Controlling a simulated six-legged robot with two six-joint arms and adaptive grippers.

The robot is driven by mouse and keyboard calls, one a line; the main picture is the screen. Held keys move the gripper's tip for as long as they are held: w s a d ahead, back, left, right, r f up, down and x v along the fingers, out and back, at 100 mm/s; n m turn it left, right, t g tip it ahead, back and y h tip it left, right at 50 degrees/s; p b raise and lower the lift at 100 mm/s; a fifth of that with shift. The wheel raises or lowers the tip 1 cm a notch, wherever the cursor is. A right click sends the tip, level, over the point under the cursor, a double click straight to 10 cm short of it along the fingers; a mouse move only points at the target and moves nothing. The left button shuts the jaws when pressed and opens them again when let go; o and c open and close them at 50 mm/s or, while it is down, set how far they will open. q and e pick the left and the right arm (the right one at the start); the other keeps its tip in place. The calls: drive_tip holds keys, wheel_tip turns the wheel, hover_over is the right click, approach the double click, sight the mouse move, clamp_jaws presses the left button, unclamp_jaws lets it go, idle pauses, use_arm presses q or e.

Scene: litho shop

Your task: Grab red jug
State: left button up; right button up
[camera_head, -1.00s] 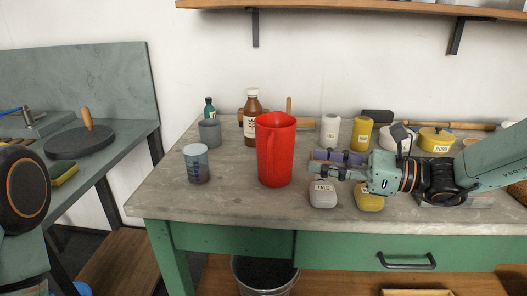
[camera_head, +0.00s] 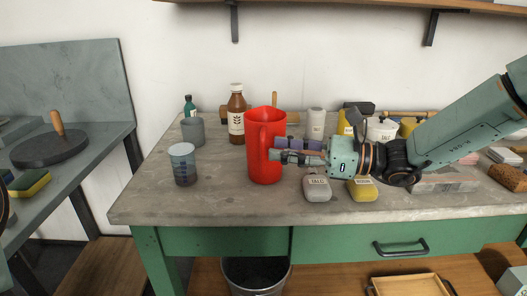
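The red jug (camera_head: 259,168) stands upright on the grey worktop, its handle turned towards me. My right gripper (camera_head: 278,156) comes in from the right, roughly level with the jug's middle. Its fingertips overlap the jug's right side, close to the handle. I cannot tell whether they touch it, or how far apart the fingers are.
A measuring cup (camera_head: 184,165), a grey cup (camera_head: 192,132) and a brown bottle (camera_head: 236,118) stand left of the jug. A talc block (camera_head: 317,188) and a yellow block (camera_head: 362,190) lie right of it, below my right arm. The worktop's front left is clear.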

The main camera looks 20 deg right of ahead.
sight(263, 148)
drive_tip(key=x, duration=0.1)
drive_tip(key=b+x, duration=0.1)
drive_tip(key=x, duration=0.3)
drive_tip(key=shift+w+d+f+b, duration=0.1)
drive_tip(key=shift+f+b, duration=0.2)
drive_tip(key=shift+r, duration=0.15)
drive_tip(key=shift+c, duration=1.4)
clamp_jaws()
